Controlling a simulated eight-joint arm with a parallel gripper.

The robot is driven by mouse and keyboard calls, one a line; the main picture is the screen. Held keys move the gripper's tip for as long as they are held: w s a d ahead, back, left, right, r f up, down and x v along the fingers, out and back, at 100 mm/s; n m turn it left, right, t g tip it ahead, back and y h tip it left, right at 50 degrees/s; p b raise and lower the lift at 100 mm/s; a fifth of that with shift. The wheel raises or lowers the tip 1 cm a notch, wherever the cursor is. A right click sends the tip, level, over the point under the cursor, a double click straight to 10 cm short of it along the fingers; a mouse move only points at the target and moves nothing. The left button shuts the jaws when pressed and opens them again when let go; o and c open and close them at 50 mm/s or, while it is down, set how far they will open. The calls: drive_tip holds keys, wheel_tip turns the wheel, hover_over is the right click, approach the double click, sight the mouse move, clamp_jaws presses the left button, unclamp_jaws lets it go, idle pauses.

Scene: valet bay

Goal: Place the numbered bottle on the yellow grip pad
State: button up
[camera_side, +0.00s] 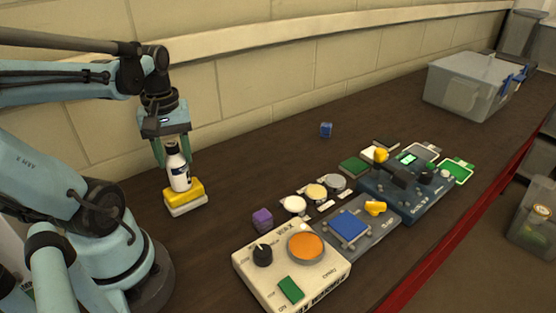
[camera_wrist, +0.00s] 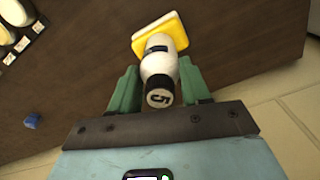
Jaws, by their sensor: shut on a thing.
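The numbered bottle (camera_side: 179,172) is white with a dark label band and a dark cap. It stands upright over the yellow grip pad (camera_side: 196,189), which has a pale base. In the wrist view the bottle (camera_wrist: 159,66) shows a 5 on its cap, and the yellow pad (camera_wrist: 172,27) is just beyond its far end. My gripper (camera_side: 173,146) is shut on the bottle, with a green finger on each side; it also shows in the wrist view (camera_wrist: 160,85). I cannot tell whether the bottle's bottom touches the pad.
A purple cube (camera_side: 262,220) and a cream box with an orange disc (camera_side: 306,246) sit to the right. A blue cube (camera_side: 326,129) lies farther back. Several devices fill the table's middle, and a grey bin (camera_side: 468,84) stands at the far end. The wall runs close behind the pad.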

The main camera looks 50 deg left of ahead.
drive_tip(key=shift+f, duration=0.15)
drive_tip(key=o, duration=1.3)
drive_tip(key=shift+c, duration=0.2)
wheel_tip(320, 180, up, 12)
drive_tip(key=shift+r, duration=0.1)
drive_tip(key=shift+w+d, duration=0.1)
drive_tip(key=shift+w, duration=0.1)
drive_tip(key=w+d+f+m+t, duration=0.7)
drive_tip(key=w+d+f+m, duration=0.2)
drive_tip(key=d+m, duration=0.5)
drive_tip(key=w, duration=0.2)
drive_tip(key=shift+w+f, duration=0.3)
drive_tip(key=shift+f, duration=0.1)
drive_tip(key=shift+a, duration=0.1)
